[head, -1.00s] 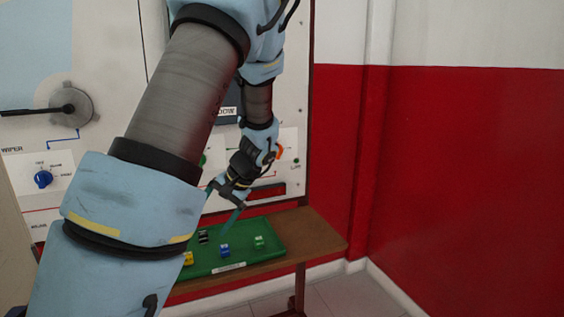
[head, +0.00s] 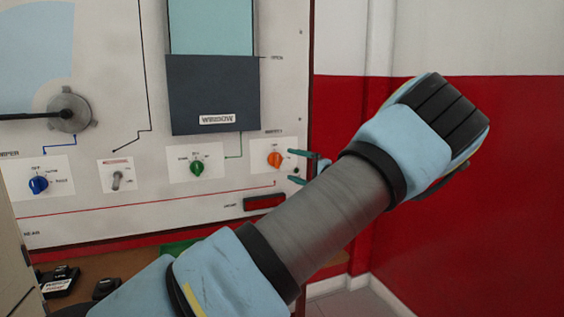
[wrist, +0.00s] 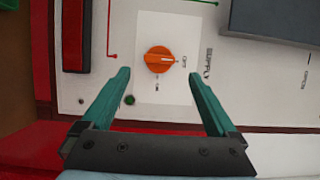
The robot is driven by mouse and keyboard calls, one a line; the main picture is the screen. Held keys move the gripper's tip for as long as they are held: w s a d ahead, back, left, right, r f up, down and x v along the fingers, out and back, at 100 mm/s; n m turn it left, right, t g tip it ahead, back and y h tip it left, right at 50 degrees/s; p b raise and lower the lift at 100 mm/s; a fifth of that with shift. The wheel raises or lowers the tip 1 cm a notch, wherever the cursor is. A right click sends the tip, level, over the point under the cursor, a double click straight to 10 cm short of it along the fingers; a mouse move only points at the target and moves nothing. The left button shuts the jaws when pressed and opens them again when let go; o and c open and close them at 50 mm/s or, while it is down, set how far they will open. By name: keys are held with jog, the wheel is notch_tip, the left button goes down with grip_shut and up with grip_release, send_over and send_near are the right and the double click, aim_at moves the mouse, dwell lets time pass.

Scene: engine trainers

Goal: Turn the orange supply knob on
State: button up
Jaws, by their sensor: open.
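The orange supply knob (head: 274,159) is on a white plate at the lower right of the panel. It also shows in the wrist view (wrist: 158,60), with its white mark toward the label that looks like OFF. A second, smaller label sits below the knob in that view. My gripper (head: 293,165) is open and empty, just right of the knob in the head view. In the wrist view its teal fingers (wrist: 157,76) stand on either side below the knob. I see no contact with the knob.
A green knob (head: 197,168), a toggle switch (head: 117,180) and a blue knob (head: 38,184) line the panel to the left. The dark window cover (head: 213,95) is above. A red bar (head: 264,202) is below the orange knob.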

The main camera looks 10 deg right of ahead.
aim_at(279, 162)
jog(key=p+x, duration=0.1)
jog(key=x, duration=0.5)
jog(key=shift+f, duration=0.1)
jog(key=c, duration=1.4)
